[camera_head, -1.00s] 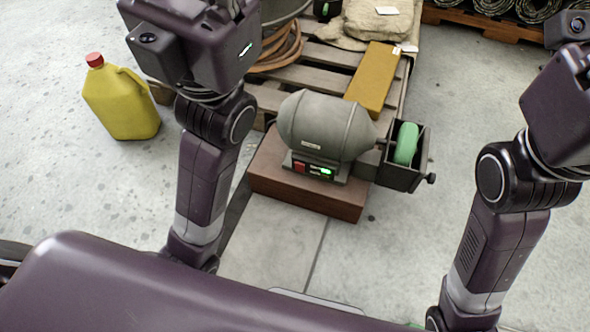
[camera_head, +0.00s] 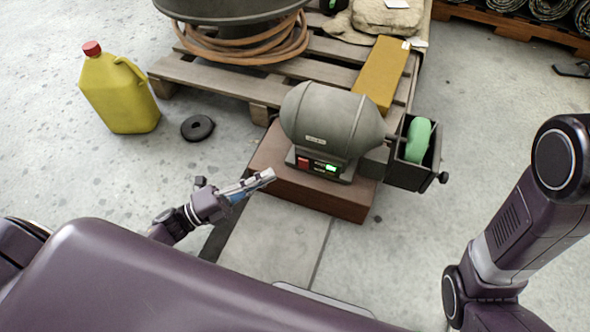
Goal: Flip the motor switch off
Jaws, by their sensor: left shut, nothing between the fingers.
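The grey motor (camera_head: 333,118) sits on a brown block (camera_head: 340,200) in the middle. On its front base is the switch panel, with a red button (camera_head: 303,162) at left and a lit green part (camera_head: 331,168) at right. A green wheel (camera_head: 418,139) sits in a dark housing on the motor's right side. My left gripper (camera_head: 266,177) is shut and empty. In the picture it is left of and a little below the switch panel, apart from it. My right arm (camera_head: 520,225) stands at the right; its gripper is out of view.
A wooden pallet (camera_head: 215,77) behind the motor bears a yellow-brown box (camera_head: 382,75), a coiled hose (camera_head: 245,52) and sacks. A yellow jug (camera_head: 118,95) and a black ring (camera_head: 197,128) are on the floor at left. The floor right of the motor is clear.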

